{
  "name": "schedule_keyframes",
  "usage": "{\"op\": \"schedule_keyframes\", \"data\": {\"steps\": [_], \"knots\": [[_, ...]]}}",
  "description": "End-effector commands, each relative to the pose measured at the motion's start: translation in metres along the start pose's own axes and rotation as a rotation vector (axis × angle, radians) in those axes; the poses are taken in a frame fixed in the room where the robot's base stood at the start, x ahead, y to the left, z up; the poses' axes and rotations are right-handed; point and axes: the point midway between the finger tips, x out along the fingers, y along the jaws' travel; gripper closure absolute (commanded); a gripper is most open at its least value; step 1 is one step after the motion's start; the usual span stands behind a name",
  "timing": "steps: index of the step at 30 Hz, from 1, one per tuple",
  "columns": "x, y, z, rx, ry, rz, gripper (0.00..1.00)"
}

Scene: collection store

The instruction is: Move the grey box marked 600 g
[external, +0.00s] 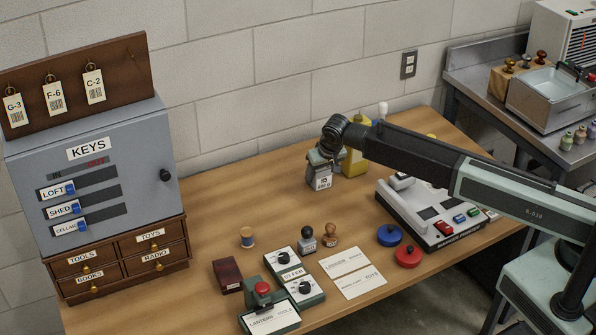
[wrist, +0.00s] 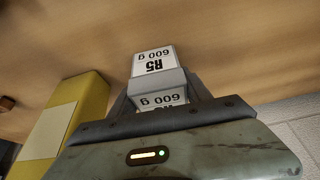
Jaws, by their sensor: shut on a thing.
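The grey box marked 600 g (wrist: 158,83) has white labels reading "R5" and "600 g", which appear upside down in the wrist view. It also shows in the external view (external: 322,183), below the end of my arm towards the back of the wooden table. My gripper (external: 322,163) points down and is shut on the box. In the wrist view the dark fingers stand on both sides of it and hide part of it. I cannot tell whether the box touches the table.
A yellow container (external: 355,160) with a pale label stands close beside the box. A white device (external: 425,215) with coloured buttons is to the right. Stamps, cards (external: 355,272) and dials lie at the front. A key cabinet (external: 90,180) stands left. Bare wood lies left of my gripper.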

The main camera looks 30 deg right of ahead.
Motion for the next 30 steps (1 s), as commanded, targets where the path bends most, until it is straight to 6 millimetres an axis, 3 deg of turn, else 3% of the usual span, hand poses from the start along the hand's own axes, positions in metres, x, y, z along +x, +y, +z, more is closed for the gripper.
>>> {"op": "schedule_keyframes", "data": {"steps": [5, 6, 8, 20, 30], "knots": [[0.000, 0.001, 0.000, 0.001, 0.000, 0.001, 1.00], [0.000, 0.001, 0.000, 0.001, 0.000, 0.001, 0.35], [0.000, 0.001, 0.000, 0.001, 0.000, 0.001, 0.19], [-0.005, 0.000, -0.001, 0.001, 0.000, 0.000, 0.18], [-0.061, 0.001, -0.003, 0.001, 0.000, 0.001, 0.18]]}}
